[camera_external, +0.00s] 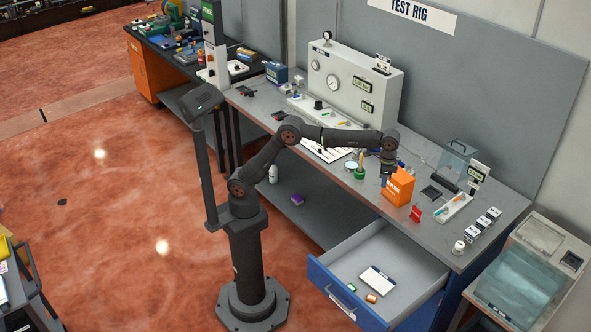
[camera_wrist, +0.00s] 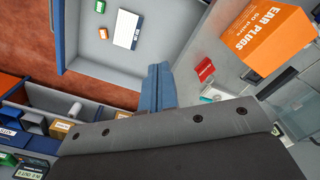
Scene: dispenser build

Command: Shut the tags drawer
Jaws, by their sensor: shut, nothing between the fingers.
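The drawer (camera_external: 349,259) in the right end of the bench stands pulled out, with a blue front (camera_external: 340,297) and grey inside. A white card or pad (camera_external: 377,281), a small green item (camera_external: 351,287) and a small orange item (camera_external: 371,298) lie in it. I cannot read a drawer label. The drawer also shows at the top of the wrist view (camera_wrist: 90,49). My gripper (camera_external: 387,181) is above the bench top, beside the orange ear plugs box and apart from the drawer front. Its blue-grey fingers (camera_wrist: 160,72) are shut and empty in the wrist view.
The orange ear plugs box (camera_external: 398,187) stands close to my gripper, with a red item (camera_external: 415,214) beside it. A green cup (camera_external: 360,172) is to the left. A white tray (camera_external: 453,208) lies to the right. The floor before the drawer is clear.

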